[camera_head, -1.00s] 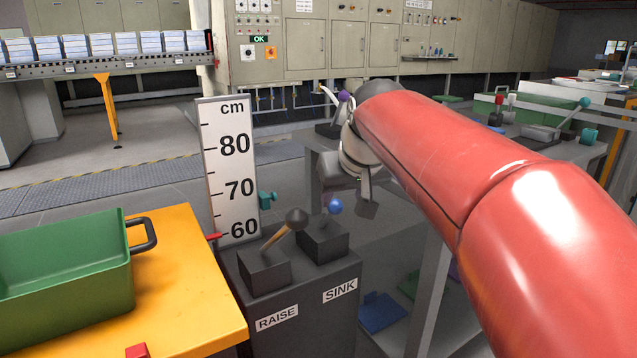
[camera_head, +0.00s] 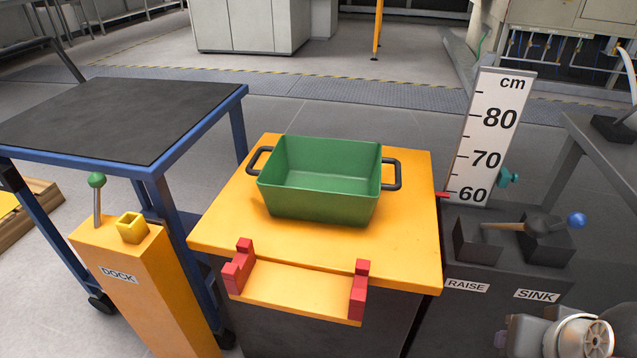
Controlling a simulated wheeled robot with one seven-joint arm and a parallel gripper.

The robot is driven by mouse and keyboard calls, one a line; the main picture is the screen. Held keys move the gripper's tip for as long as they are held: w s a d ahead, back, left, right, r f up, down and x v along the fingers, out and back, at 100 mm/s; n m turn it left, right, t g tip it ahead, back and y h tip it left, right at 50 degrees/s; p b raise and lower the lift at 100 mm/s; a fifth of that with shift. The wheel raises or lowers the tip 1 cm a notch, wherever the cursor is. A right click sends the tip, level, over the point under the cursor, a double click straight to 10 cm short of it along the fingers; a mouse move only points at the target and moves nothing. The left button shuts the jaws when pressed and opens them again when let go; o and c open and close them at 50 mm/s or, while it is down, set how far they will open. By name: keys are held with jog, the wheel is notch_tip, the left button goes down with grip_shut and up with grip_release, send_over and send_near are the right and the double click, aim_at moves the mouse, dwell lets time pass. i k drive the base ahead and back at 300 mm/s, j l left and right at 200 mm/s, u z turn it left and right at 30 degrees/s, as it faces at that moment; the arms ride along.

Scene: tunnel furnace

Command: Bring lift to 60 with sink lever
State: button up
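The sink lever with its blue ball (camera_head: 577,220) stands on the dark box above the SINK label (camera_head: 536,295). The raise lever, with a wooden handle (camera_head: 503,226) and a dark knob, leans right from the box above the RAISE label (camera_head: 466,286). On the white cm scale (camera_head: 489,135), the red pointer (camera_head: 442,195) is at about the 60 mark. The yellow lift top (camera_head: 410,240) carries a green crate (camera_head: 322,205). My gripper (camera_head: 505,337) is in the bottom right corner, below the sink lever and apart from it. Its fingers are not clearly visible.
A blue-framed cart with a dark top (camera_head: 120,115) stands left of the lift. The orange DOCK post (camera_head: 150,285) has a green-knobbed lever. Red brackets (camera_head: 358,290) stand on the lift's front edge. A grey table (camera_head: 605,150) is at the right.

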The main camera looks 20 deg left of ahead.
aim_at(575, 220)
jog(key=u, duration=0.7)
jog(key=k+l, duration=0.1)
jog(key=l, duration=0.2)
jog(key=k+l+u, duration=0.1)
jog(key=l, duration=0.2)
jog(key=k+l, duration=0.1)
jog(key=l, duration=0.2)
jog(key=u, duration=0.05)
